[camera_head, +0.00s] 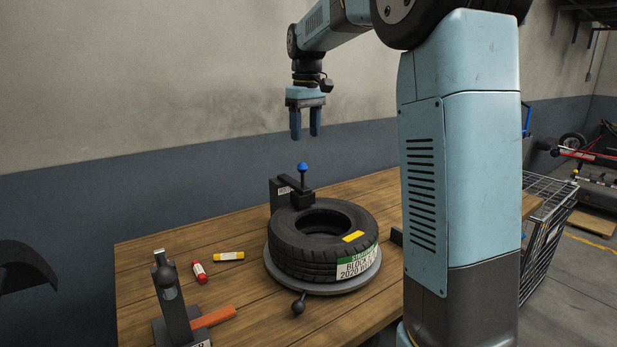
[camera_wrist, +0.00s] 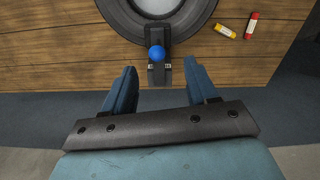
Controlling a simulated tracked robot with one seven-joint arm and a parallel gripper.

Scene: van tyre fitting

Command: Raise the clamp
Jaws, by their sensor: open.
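The clamp (camera_head: 301,196) is a dark block on a post at the back of the turntable, with a short lever topped by a blue knob (camera_head: 303,168). The tyre (camera_head: 320,262) lies flat on a round grey turntable (camera_head: 272,268). My gripper (camera_head: 305,135) is open and empty, pointing down above the clamp, apart from the knob. In the wrist view, the blue knob (camera_wrist: 157,53) shows just beyond and between the open fingers (camera_wrist: 158,82).
The wooden table (camera_head: 215,285) also holds a red tube (camera_head: 199,272), a yellow tube (camera_head: 229,256), an orange-handled tool (camera_head: 213,318) and a dark upright stand (camera_head: 172,300). A ball-ended lever (camera_head: 298,303) sticks out from the turntable. A wire cart (camera_head: 545,225) stands at right. Air around the knob is clear.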

